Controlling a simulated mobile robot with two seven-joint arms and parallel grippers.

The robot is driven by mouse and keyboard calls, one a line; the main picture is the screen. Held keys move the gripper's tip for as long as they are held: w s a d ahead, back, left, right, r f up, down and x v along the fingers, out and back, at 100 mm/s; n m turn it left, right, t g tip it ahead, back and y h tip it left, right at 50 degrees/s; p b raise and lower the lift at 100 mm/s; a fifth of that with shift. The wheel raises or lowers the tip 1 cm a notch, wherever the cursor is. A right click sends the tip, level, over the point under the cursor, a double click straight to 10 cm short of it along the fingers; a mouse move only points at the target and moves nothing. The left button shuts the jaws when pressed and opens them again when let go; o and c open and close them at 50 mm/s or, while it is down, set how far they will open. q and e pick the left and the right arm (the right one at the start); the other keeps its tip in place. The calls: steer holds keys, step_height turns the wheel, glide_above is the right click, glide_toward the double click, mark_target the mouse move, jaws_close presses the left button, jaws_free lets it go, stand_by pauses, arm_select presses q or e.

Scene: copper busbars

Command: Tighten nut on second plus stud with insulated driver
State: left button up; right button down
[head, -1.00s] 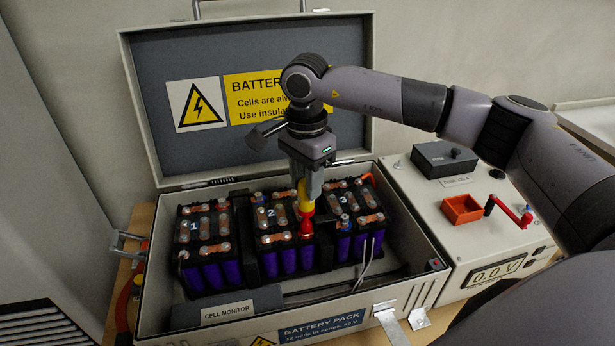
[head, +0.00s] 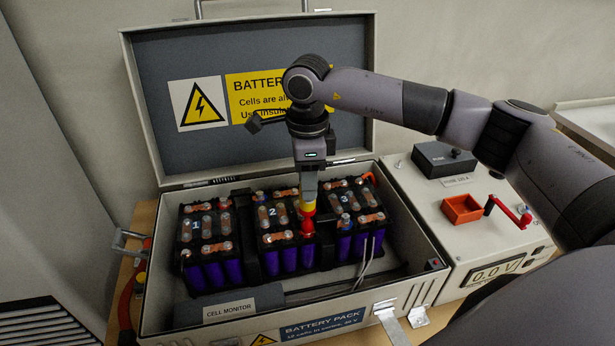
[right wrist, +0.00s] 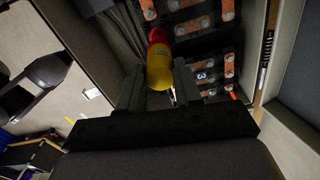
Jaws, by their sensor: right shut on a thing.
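My right gripper (head: 307,200) is shut on the insulated driver (head: 308,213), which has a yellow handle and a red lower part. The driver stands about upright, its red end down at the right edge of module 2 (head: 285,262). The driver also shows in the right wrist view (right wrist: 160,68) between the two fingers (right wrist: 162,85). The driver's tip, the nut and the stud under it are hidden, so I cannot tell whether they touch. My left gripper is in neither view.
The open battery case (head: 400,295) holds modules 1 (head: 205,262) and 3 (head: 360,240) on either side. Its lid (head: 150,90) stands up behind. At right, a panel holds an orange tray (head: 462,208), a red crank handle (head: 510,212) and a voltage display (head: 492,271).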

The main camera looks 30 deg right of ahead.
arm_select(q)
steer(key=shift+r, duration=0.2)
arm_select(e)
steer(key=shift+w+r+m, duration=0.15)
steer(key=shift+r+m, duration=0.15)
steer(key=shift+m, duration=0.6)
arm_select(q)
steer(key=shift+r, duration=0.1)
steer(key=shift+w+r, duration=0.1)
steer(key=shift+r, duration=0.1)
arm_select(e)
steer(key=shift+m, duration=1.2)
arm_select(q)
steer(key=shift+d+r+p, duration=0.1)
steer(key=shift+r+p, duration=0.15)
steer(key=shift+p, duration=0.2)
arm_select(e)
steer(key=m, duration=0.3)
steer(key=shift+f+m, duration=0.2)
steer(key=shift+m, duration=0.2)
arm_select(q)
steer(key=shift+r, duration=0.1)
arm_select(e)
steer(key=shift+r, duration=0.1)
